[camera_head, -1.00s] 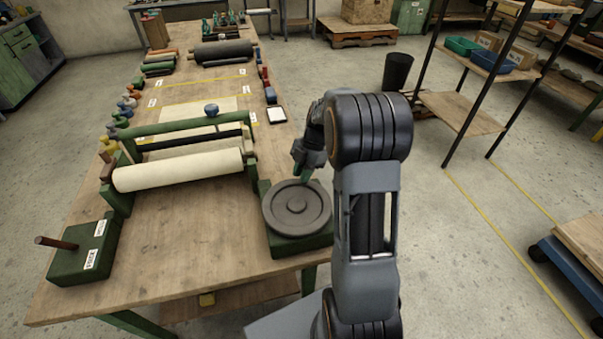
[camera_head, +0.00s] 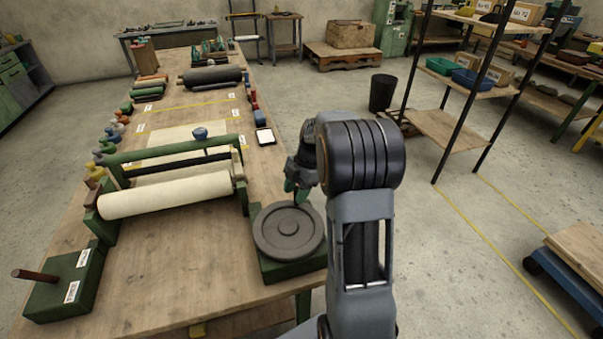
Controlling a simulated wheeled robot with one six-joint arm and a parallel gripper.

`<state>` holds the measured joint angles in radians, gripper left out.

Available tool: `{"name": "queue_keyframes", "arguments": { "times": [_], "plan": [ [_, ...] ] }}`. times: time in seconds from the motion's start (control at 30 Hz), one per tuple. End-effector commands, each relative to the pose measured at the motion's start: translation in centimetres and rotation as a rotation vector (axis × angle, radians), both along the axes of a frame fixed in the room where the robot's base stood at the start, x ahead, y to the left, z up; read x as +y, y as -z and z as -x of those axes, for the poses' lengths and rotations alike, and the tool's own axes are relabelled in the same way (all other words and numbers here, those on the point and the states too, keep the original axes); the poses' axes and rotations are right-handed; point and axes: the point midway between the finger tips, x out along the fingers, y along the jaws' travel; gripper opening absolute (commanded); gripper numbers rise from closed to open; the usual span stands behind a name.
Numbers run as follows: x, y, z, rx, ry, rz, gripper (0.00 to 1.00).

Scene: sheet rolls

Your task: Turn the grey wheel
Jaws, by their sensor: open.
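The grey wheel (camera_head: 270,238) lies flat on a green base (camera_head: 291,269) at the front right corner of the wooden table. It is a round disc with a raised rim and a small hub. My gripper (camera_head: 296,194) points down over the far right edge of the wheel. Its green fingertips are open and look empty. I cannot tell whether they touch the rim. My arm stands to the right of the wheel.
A green roller frame with a cream roll (camera_head: 166,196) stands left of the wheel. A green block with a brown peg (camera_head: 66,285) sits at the front left. A dark roll (camera_head: 212,78) lies farther back. A shelf rack (camera_head: 452,130) stands to the right, beyond open floor.

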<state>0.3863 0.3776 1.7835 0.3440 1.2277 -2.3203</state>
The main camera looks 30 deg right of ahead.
Motion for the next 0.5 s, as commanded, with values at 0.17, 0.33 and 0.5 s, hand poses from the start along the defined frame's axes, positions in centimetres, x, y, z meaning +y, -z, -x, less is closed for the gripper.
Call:
{"name": "queue_keyframes", "arguments": {
  "times": [0.17,0.33,0.5],
  "plan": [
    [-1.3,-3.1,-0.3,-0.006,0.002,0.002,0.46],
    [-2.7,-6.4,-0.6,-0.004,0.002,0.003,0.46],
    [-3.7,-9.1,-0.8,-0.003,0.002,0.002,0.46]
  ]
}}
